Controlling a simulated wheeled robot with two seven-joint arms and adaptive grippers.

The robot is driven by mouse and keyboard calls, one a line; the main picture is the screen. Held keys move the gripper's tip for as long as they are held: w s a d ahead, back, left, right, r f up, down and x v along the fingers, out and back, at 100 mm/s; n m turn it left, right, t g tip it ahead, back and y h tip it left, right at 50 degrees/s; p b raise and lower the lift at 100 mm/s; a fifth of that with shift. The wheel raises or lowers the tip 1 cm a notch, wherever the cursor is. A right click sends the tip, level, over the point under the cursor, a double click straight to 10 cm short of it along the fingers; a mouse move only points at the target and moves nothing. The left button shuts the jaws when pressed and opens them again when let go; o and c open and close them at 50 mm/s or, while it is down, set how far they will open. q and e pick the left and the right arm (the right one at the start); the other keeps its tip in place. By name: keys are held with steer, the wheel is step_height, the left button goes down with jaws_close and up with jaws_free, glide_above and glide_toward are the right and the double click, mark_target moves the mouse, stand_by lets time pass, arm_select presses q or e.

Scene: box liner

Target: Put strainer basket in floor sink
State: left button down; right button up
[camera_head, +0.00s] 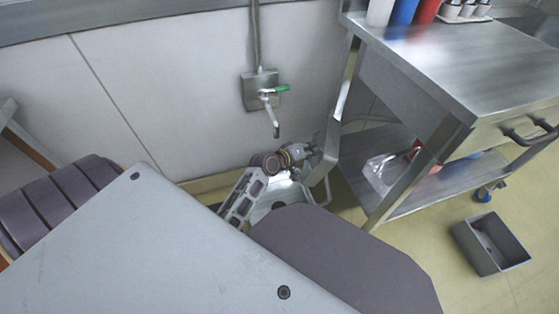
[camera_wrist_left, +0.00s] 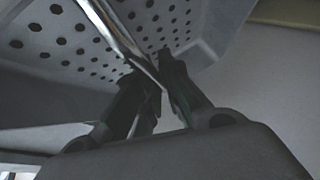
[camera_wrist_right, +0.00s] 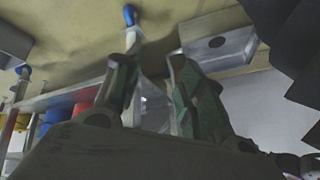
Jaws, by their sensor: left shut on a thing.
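The strainer basket (camera_wrist_left: 75,40) is a grey metal basket with round holes, close up in the left wrist view. My left gripper (camera_wrist_left: 152,82) is shut on its thin metal handle bar.
A wall tap (camera_head: 266,92) is above the sink area. A steel cart (camera_head: 440,60) with cups on top and a lower shelf stands close on the right. A grey open box (camera_head: 492,244) is on the floor at the right. Yellowish floor between them is clear.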

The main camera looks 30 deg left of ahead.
arm_select(q)
steer(key=s+a+f+m+g+p, duration=0.2)
steer(key=s+a+f+m+p, duration=0.2)
steer(key=s+f, duration=0.7)
steer(key=s+a+f+m+g+y+p, duration=0.1)
steer(key=s+a+f+m+g+p, duration=0.1)
steer(key=s+f+m+p, duration=0.6)
step_height(320, 180, down, 3)
steer(key=s+a+p, duration=0.1)
steer(key=s+p, duration=0.1)
steer(key=shift+s+a, duration=0.35)
arm_select(e)
steer(key=d+r+g+h, duration=0.1)
steer(key=d+r, duration=0.3)
steer(key=r, duration=0.7)
steer(key=s+d+r+g+h, duration=0.1)
steer(key=d+r, duration=0.3)
steer(key=r, duration=0.7)
steer(key=shift+s+r+h, duration=0.2)
steer(key=shift+r+h, duration=0.1)
steer(key=shift+h, duration=0.6)
steer(key=shift+w+f, duration=0.1)
steer(key=shift+f, duration=0.35)
